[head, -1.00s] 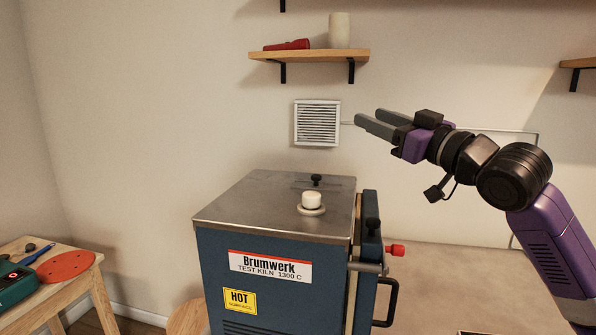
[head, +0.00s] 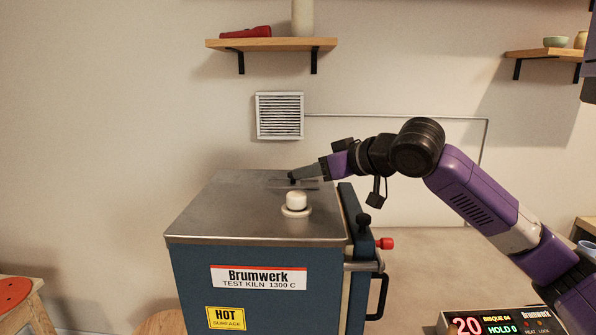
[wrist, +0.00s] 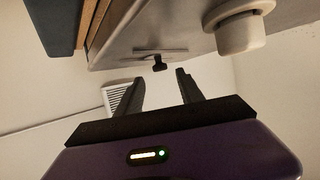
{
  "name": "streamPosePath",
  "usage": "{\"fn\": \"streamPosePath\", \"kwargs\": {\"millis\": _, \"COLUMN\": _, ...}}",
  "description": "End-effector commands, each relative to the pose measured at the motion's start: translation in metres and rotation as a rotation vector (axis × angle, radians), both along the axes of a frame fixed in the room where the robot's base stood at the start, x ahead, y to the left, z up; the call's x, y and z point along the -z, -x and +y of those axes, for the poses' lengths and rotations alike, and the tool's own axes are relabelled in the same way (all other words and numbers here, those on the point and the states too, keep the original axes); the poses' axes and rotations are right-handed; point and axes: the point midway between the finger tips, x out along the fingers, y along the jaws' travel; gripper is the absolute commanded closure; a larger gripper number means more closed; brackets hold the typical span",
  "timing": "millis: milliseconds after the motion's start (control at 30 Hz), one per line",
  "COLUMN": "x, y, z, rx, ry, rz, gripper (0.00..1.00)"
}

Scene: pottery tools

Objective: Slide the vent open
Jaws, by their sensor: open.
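The kiln (head: 255,270) is blue with a flat steel lid (head: 235,207). A small black knob (head: 291,180) on a thin plate (head: 308,184), seemingly the sliding vent, sits near the lid's back edge. My gripper (head: 298,175) reaches in from the right, low over the lid, its fingers at the knob. In the wrist view my gripper (wrist: 158,76) is open and empty. The black knob (wrist: 159,64) lies just past the fingertips, between their lines, apart from both. The plate (wrist: 150,53) shows behind it. Contact is not visible.
A white round plug (head: 296,201) stands on the lid in front of the vent knob. A louvred grille (head: 279,115) is on the wall behind. A wooden shelf (head: 275,44) hangs above. A controller with a lit display (head: 500,323) is at lower right.

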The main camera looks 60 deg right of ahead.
Motion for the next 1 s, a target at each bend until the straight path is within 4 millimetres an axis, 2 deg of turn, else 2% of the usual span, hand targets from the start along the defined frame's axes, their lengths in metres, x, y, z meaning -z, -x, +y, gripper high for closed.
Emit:
{"fn": "streamPosePath", "kwargs": {"millis": 100, "x": 0.006, "y": -0.018, "z": -0.004, "rx": -0.001, "ry": 0.001, "rz": 0.0, "gripper": 0.55}}
{"fn": "streamPosePath", "kwargs": {"millis": 300, "x": 0.015, "y": -0.037, "z": -0.009, "rx": -0.001, "ry": 0.0, "rz": 0.0, "gripper": 0.55}}
{"fn": "streamPosePath", "kwargs": {"millis": 667, "x": 0.018, "y": -0.042, "z": -0.01, "rx": -0.001, "ry": 0.001, "rz": -0.002, "gripper": 0.55}}
{"fn": "streamPosePath", "kwargs": {"millis": 900, "x": 0.017, "y": -0.042, "z": -0.01, "rx": -0.001, "ry": 0.001, "rz": -0.002, "gripper": 1.0}}
{"fn": "streamPosePath", "kwargs": {"millis": 1000, "x": 0.017, "y": -0.042, "z": -0.01, "rx": -0.001, "ry": 0.001, "rz": -0.002, "gripper": 1.0}}
